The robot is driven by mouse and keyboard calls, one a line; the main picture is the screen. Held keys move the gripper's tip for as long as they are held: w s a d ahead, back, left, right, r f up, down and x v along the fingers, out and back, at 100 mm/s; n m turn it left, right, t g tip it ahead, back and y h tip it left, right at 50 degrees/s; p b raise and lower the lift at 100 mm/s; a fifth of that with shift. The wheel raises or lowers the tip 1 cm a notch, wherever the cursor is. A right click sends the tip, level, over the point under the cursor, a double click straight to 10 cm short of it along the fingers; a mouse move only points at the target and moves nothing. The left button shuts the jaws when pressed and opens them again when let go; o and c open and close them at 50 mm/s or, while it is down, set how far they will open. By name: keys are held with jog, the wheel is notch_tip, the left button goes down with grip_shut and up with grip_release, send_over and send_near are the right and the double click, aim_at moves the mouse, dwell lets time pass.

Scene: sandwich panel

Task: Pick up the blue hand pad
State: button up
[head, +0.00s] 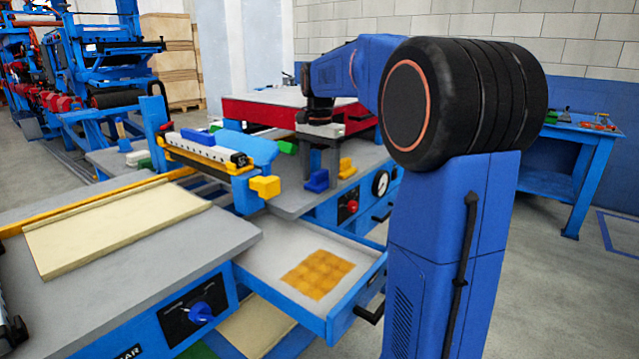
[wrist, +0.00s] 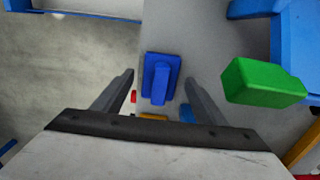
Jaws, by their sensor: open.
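The blue hand pad (wrist: 152,88) shows in the wrist view as a flat blue plate with a raised grip, lying on a grey surface. In the head view a blue block (head: 316,181) sits just below my gripper and looks like the same pad. My gripper (head: 322,172) points down over the grey table top (head: 287,205). Its fingers are apart and empty. In the wrist view my gripper (wrist: 160,78) has one finger on each side of the pad in the picture, with gaps to both. I cannot tell the exact height left between fingertips and pad.
A green block (wrist: 262,83) lies right of the pad in the wrist view. A yellow block (head: 347,168) stands close to the fingers in the head view. A yellow-handled bar (head: 205,152) is to the left. An open drawer (head: 345,285) juts out below.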

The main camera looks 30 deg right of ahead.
aim_at(322, 172)
jog(key=c, duration=1.1)
jog(key=shift+c, duration=0.2)
jog(key=shift+r, duration=0.2)
jog(key=shift+r, duration=0.65)
jog(key=shift+s+d+r, duration=0.1)
jog(key=shift+s+r, duration=0.1)
jog(key=shift+r, duration=0.3)
jog(key=shift+s+d+r, duration=0.1)
jog(key=shift+s+r, duration=0.1)
jog(key=shift+r, duration=0.3)
jog(key=s+d, duration=0.2)
jog(key=s, duration=0.6)
jog(key=s+d, duration=0.3)
jog(key=s, duration=0.5)
jog(key=shift+d, duration=0.35)
jog(key=shift+s, duration=0.1)
